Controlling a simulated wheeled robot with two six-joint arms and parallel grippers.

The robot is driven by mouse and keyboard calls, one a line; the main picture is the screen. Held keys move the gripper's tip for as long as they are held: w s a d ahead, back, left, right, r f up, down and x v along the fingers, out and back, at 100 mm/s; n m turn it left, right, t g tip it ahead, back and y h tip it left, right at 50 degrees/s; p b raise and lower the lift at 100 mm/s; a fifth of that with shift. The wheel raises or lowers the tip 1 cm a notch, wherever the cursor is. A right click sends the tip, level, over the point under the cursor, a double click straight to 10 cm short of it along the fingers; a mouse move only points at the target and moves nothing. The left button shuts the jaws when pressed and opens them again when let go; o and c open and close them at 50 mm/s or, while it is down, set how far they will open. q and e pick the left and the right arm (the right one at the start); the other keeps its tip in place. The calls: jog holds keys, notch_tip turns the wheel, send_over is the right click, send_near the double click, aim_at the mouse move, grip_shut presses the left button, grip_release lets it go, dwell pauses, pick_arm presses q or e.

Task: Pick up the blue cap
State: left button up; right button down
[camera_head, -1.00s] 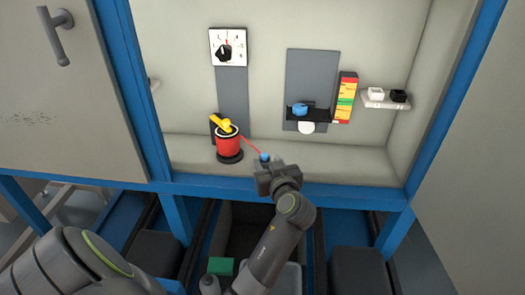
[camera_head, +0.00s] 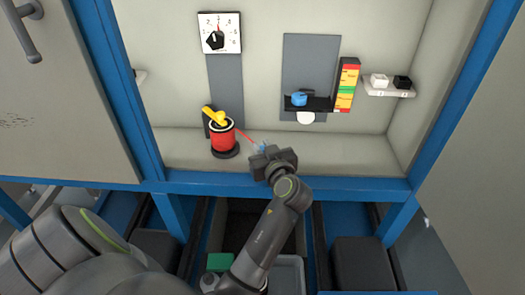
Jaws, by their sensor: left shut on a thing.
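A small blue cap (camera_head: 262,147) shows at the tip of my left gripper (camera_head: 265,152), over the cabinet ledge. The gripper is shut on it, and the fingers hide most of it. A thin red cable (camera_head: 246,134) runs from the red spool (camera_head: 223,138) toward this blue piece. I cannot tell how the cable meets it. Another blue round piece (camera_head: 299,99) sits on a black shelf on the back wall, apart from the gripper. My right gripper is not in view.
A dial (camera_head: 219,33) is on the back wall. A coloured scale (camera_head: 346,85) stands beside the black shelf. A small white shelf (camera_head: 388,89) holds white and black pieces. The ledge's right part is clear. The cabinet's blue front beam (camera_head: 350,186) passes behind my arm.

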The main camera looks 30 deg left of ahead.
pick_arm(q)
grip_shut()
